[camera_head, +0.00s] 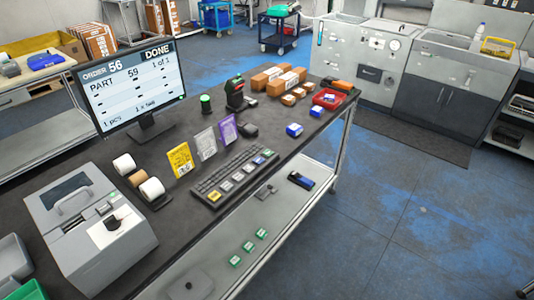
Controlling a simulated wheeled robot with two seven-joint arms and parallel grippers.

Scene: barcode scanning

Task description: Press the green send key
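The dark keyboard (234,177) lies on the black worktop near its front edge. The key's lettering is too small to read. The monitor (130,84) stands behind to the left; its screen reads ORDER 56, DONE, PART 59, 1 of 1. Neither of my grippers is in view, and nothing touches or covers the keyboard.
A grey label printer (92,228) stands at left, with label rolls (152,188) beside it. Yellow, white and purple bags (205,143) stand behind the keyboard. A scanner (235,92), brown boxes (280,76) and a red tray (328,98) are farther back. Blue-white boxes (294,129) lie right.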

